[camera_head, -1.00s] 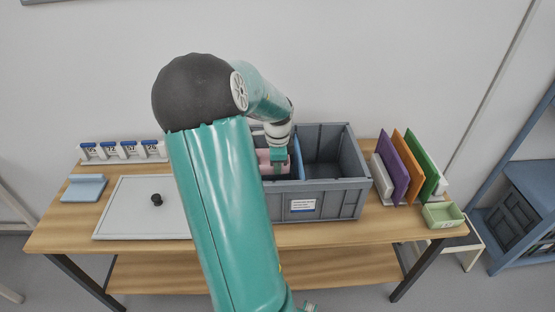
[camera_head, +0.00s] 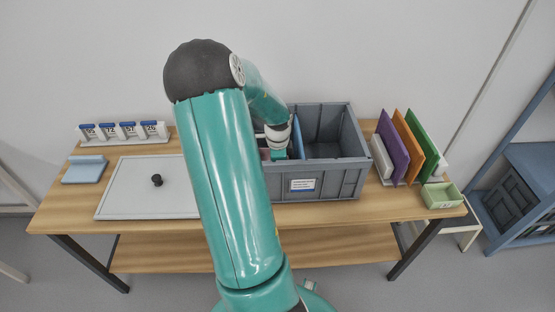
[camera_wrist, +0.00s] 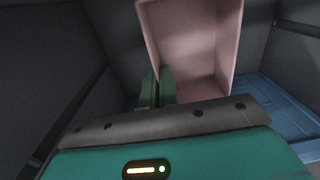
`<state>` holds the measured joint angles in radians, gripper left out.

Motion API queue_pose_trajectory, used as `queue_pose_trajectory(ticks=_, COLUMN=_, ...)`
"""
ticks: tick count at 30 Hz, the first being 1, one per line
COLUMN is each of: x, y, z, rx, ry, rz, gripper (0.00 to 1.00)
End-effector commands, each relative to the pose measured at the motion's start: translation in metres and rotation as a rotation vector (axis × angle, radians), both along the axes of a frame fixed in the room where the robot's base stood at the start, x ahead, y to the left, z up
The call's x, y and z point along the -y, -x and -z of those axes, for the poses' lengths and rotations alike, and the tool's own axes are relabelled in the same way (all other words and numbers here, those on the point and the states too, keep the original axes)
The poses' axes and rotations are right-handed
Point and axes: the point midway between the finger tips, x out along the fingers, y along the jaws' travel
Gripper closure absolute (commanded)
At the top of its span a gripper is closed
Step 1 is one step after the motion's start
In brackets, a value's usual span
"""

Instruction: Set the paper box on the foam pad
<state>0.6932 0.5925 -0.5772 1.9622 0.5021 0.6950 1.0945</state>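The paper box appears to be the pink open box (camera_wrist: 195,45), which fills the upper middle of the wrist view, tilted in the picture. It stands in the left part of the grey crate (camera_head: 345,178); the head view shows only a sliver of it. My gripper (camera_wrist: 158,88) reaches down into the crate. Its green fingers are close together at the box's left wall edge, one on each side, and look shut on it. My arm hides the fingertips in the head view. The foam pad appears to be the light blue slab (camera_head: 84,172) at the table's left end.
A blue divider (camera_wrist: 270,100) stands beside the box; the crate's right compartment looks empty. A grey lidded panel (camera_head: 130,195) lies left of the crate. Number tags (camera_head: 125,131) stand behind it. Upright coloured boards (camera_head: 393,150) and a green tray (camera_head: 441,196) are at the right.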

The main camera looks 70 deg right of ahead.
Motion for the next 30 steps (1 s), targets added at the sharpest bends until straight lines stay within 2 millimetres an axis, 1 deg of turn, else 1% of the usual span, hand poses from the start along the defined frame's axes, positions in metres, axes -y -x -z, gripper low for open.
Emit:
queue_pose_trajectory(ticks=3, x=0.0, y=0.0, z=0.006, rx=0.0, ry=0.0, rz=0.0, gripper=1.0)
queue_pose_trajectory(ticks=6, x=0.0, y=0.0, z=0.009, rx=0.0, ry=0.0, rz=0.001, gripper=1.0)
queue_pose_trajectory(ticks=20, x=0.0, y=0.0, z=0.01, rx=0.0, ry=0.0, rz=0.001, gripper=1.0)
queue_pose_trajectory(ticks=30, x=0.0, y=0.0, z=0.016, rx=0.0, ry=0.0, rz=0.0, gripper=1.0)
